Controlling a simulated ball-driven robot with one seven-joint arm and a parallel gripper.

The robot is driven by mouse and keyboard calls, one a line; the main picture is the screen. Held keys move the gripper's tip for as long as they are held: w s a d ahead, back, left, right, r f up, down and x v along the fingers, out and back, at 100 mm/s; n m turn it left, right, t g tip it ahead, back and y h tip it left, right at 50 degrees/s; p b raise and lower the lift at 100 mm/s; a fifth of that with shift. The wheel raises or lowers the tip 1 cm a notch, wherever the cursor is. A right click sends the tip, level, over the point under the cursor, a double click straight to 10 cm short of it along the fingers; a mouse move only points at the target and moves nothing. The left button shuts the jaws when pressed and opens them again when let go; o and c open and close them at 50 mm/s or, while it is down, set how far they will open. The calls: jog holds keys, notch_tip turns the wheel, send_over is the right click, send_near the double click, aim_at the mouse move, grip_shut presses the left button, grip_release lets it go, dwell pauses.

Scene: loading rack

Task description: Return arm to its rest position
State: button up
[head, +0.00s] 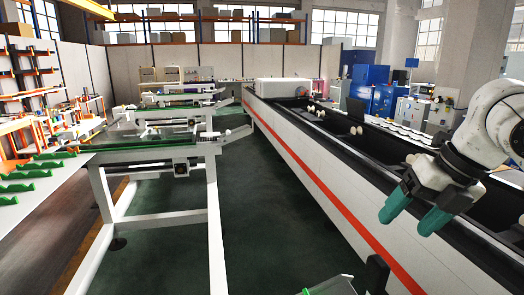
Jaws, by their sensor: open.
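My arm comes in from the right edge of the head view. My gripper (415,214) hangs at its end, with two teal fingertips pointing down and to the left. The fingers are apart and nothing shows between them. The gripper appears in front of the long white machine bed (335,185) with the red stripe; I cannot tell how high above it the gripper is.
White frame tables (150,155) stand at the left centre. A rack (40,80) with orange parts and a white shelf with green holders (40,167) are at the far left. Blue cabinets (370,85) stand behind the machine. The dark green floor aisle (262,190) is clear.

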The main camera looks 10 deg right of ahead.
jog(key=w+a+f+m+t+y, duration=0.25)
jog(key=w+a+m, duration=0.2)
jog(key=a, duration=0.25)
jog(key=s+a+f+m+t, duration=0.1)
jog(key=a+f+m, duration=0.2)
jog(key=f+m, duration=0.4)
jog(key=s+a+f+m+t, duration=0.1)
jog(key=a+f+m, duration=0.2)
jog(key=f+m, duration=0.45)
jog(key=s+d+f+m+g+h+b, duration=0.1)
jog(key=s+d+f+m+g+b, duration=0.1)
jog(key=s+f, duration=0.8)
jog(key=s+d+f+m+g+h+b, duration=0.2)
jog(key=s+d+f+m+b, duration=0.1)
jog(key=s+f+m, duration=0.4)
jog(key=s+d+f+m+g+h+b, duration=0.2)
jog(key=s+d+f+m+g+b, duration=0.1)
jog(key=s+f, duration=1)
notch_tip(320, 180, down, 4)
jog(key=shift+f+m+b, duration=0.1)
jog(key=shift+m+b, duration=0.8)
jog(key=shift+b, duration=0.1)
